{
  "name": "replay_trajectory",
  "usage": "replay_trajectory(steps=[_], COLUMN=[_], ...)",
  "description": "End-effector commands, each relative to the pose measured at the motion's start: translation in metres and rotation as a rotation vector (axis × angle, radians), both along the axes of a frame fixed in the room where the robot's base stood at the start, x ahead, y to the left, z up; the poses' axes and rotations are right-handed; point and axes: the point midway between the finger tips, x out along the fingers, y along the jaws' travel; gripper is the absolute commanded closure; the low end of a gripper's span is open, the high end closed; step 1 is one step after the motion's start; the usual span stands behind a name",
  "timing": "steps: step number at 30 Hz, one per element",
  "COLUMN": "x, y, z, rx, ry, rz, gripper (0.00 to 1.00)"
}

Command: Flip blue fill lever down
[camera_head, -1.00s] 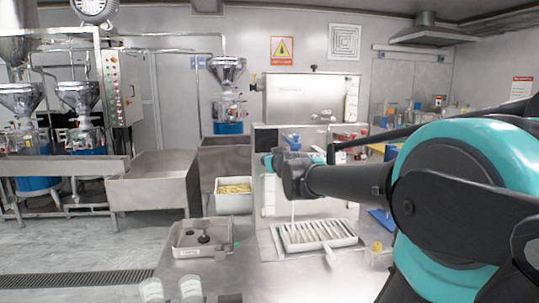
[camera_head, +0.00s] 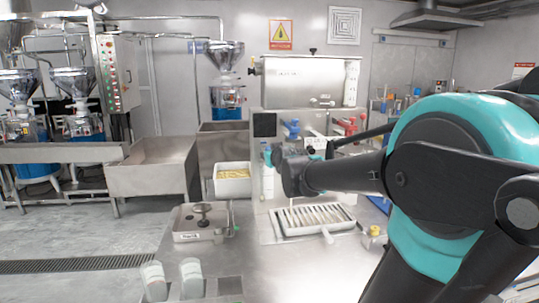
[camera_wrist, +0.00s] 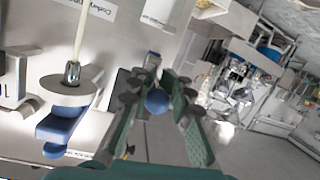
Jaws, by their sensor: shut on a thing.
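My gripper (camera_wrist: 157,95) shows in the wrist view with its two green-padded fingers close on either side of a rounded blue lever end (camera_wrist: 157,101). It is shut on that lever; the rest of the lever is largely hidden. Another blue lever (camera_wrist: 60,126) stands out to the left in the wrist view, apart from my fingers, beside a round grey collar and a metal spout. In the head view, a blue lever (camera_head: 291,128) shows on the machine's front panel. My own arm hides my fingertips there.
Red levers (camera_head: 351,126) sit right of the blue ones, below the steel tank (camera_head: 303,81). A slotted tray (camera_head: 313,219) lies below the machine. A white bin (camera_head: 232,180) of yellowish contents and two pale cups (camera_head: 191,279) stand to the left.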

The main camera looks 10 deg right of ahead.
Motion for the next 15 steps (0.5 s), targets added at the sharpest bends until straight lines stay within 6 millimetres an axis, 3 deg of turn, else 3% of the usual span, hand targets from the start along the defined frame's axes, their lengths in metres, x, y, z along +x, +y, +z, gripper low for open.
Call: replay_trajectory(steps=[4,5,10,15], x=[0.0008,0.0008,0.0007,0.0005], y=[0.0014,0.0014,0.0009,0.0007], z=[0.001,0.001,0.0009,0.0008], rx=[0.001,0.001,0.0,0.0], ry=[-0.002,-0.002,-0.002,-0.002], rz=[0.002,0.002,0.001,0.001], gripper=[1.0,0.78,0.57,0.56])
